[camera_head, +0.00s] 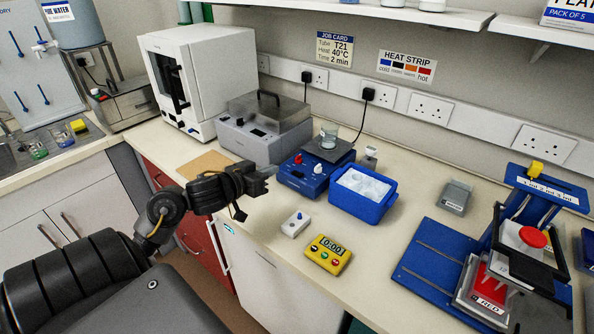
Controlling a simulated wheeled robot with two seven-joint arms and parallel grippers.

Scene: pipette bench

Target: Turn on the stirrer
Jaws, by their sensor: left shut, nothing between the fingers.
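The stirrer (305,183) is a blue box on the bench with a dark top plate (345,157) toward the back. A glass beaker (329,135) stands on the plate. Its front panel carries a red knob (297,158) and a pale knob (317,168). My left gripper (272,171) reaches in from the left, shut and empty. Its tips are just left of the stirrer's front panel in the picture; a small gap seems to show, but depth is hard to judge. My right gripper is out of view.
A blue ice tub (362,207) stands right beside the stirrer. A grey lidded device (262,140) is behind my gripper. A small white box (295,224) and a yellow timer (328,254) lie in front. A blue-framed press (440,260) stands at right. Bench between is clear.

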